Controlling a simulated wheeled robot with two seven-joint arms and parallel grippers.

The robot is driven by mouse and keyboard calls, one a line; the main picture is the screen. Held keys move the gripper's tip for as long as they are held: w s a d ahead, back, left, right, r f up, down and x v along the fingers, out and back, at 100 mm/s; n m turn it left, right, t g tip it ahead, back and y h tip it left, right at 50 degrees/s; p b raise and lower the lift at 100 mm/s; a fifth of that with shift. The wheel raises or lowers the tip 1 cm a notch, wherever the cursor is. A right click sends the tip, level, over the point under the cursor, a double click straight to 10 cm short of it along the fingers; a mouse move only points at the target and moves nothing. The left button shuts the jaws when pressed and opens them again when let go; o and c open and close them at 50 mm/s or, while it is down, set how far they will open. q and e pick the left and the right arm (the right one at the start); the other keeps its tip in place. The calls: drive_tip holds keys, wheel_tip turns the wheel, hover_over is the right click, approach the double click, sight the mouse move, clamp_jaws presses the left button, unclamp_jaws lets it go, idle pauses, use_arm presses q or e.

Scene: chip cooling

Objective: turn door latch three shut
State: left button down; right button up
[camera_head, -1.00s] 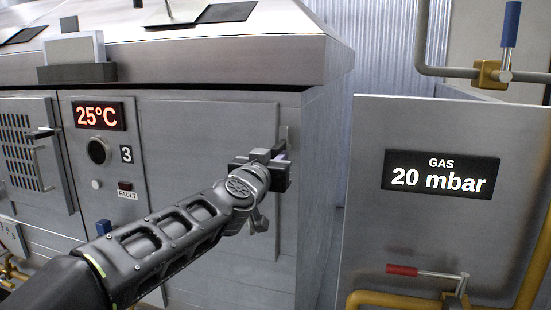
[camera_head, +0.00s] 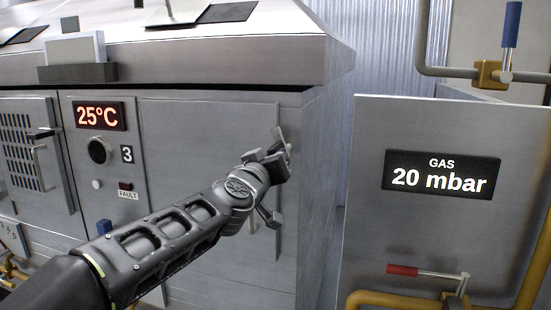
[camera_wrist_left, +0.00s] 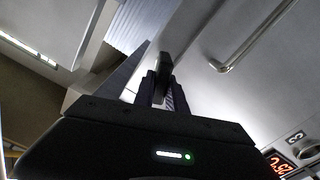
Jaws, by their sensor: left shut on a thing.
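Door three (camera_head: 180,190), a grey metal panel marked 3, is flush in the oven front in the head view. Its latch (camera_head: 280,136), a small grey bar, is at the door's upper right edge and looks tilted. My left gripper (camera_head: 282,160) comes in from the lower left and is shut on the latch, hiding much of it. In the left wrist view the dark latch end (camera_wrist_left: 164,66) sits between the fingertips of my left gripper (camera_wrist_left: 162,88). My right gripper is not in view.
A vertical door handle (camera_head: 278,235) is just below my left gripper; its bar also shows in the left wrist view (camera_wrist_left: 255,38). A display (camera_head: 100,116) reads 25°C. At right stand a gas panel (camera_head: 440,230) reading 20 mbar, a red-handled valve (camera_head: 403,270) and a blue-handled valve (camera_head: 510,25).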

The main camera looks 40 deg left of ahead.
use_arm(q)
drive_tip(key=n, duration=0.6)
drive_tip(key=shift+a+f+n+b, duration=0.1)
drive_tip(key=shift+f+n+b, duration=0.1)
drive_tip(key=shift+n+b, duration=0.1)
drive_tip(key=n, duration=0.3)
drive_tip(key=shift+f+n, duration=0.1)
drive_tip(key=shift+n, duration=0.2)
drive_tip(key=shift+n+b, duration=0.45)
drive_tip(key=shift+n, duration=1.25)
drive_tip(key=c, duration=1.4)
unclamp_jaws()
drive_tip(key=shift+o, duration=0.2)
drive_tip(key=shift+s, duration=0.1)
